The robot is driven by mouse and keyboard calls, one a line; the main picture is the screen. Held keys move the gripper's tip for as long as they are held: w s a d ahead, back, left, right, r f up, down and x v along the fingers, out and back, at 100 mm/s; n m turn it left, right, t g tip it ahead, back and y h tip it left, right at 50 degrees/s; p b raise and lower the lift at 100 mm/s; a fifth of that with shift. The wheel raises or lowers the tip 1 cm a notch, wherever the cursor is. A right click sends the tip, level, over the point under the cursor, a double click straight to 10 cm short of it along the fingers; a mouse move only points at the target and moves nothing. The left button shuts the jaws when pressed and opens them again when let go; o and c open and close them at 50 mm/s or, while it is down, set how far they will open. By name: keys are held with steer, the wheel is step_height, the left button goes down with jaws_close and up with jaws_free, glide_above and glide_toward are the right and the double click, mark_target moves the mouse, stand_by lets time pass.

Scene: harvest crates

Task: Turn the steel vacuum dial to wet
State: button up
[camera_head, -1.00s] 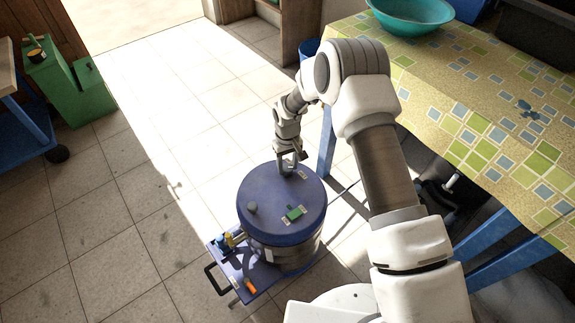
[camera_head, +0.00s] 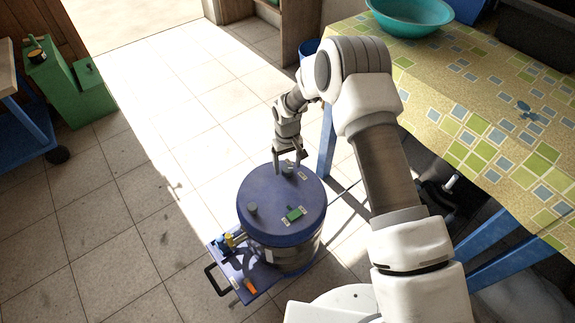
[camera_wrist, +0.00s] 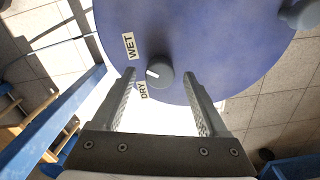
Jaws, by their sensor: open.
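The steel vacuum (camera_head: 290,257) stands on the floor with a blue lid (camera_head: 268,195). Its dial (camera_wrist: 162,72) is a small dark grey knob with a white pointer mark on the lid near its edge. The WET label (camera_wrist: 129,46) lies up and left of the dial, the DRY label (camera_wrist: 143,91) down and left. The mark points left, between the two labels. My gripper (camera_head: 288,163) is above the lid's far edge; in the wrist view my gripper (camera_wrist: 160,75) is open, with a finger on each side of the dial and gaps between. Contact is not visible.
The lid also carries a green part (camera_head: 294,213) and a grey knob (camera_head: 252,209). A table with a tiled-pattern cloth (camera_head: 480,110) stands at the right, its blue leg (camera_head: 326,142) close to my gripper.

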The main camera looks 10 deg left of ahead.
step_height(320, 180, up, 16)
steer(key=p, duration=0.4)
steer(key=shift+r+p, duration=0.25)
steer(key=shift+p, duration=0.05)
step_height(320, 180, up, 14)
steer(key=r+m+t, duration=0.1)
steer(key=m, duration=0.1)
glide_above(288, 168)
steer(key=s+d, duration=0.2)
steer(key=d, duration=0.6)
steer(key=s+d+r+m+t, duration=0.1)
steer(key=s+d+r+t, duration=0.1)
steer(key=s+d+r, duration=0.55)
steer(key=s+d+r+m+t, duration=0.15)
steer(key=s+d+r, duration=0.3)
steer(key=s, duration=0.45)
steer(key=s+d+r+m+t, duration=0.1)
steer(key=s+d+r+m, duration=0.15)
steer(key=s+d, duration=0.45)
step_height(288, 168, up, 20)
steer(key=s+a+p, duration=0.2)
steer(key=p, duration=1.7)
steer(key=shift+a+p, duration=0.15)
steer(key=shift+p, duration=0.15)
steer(key=shift+a+f, duration=0.1)
steer(key=shift+a, duration=0.05)
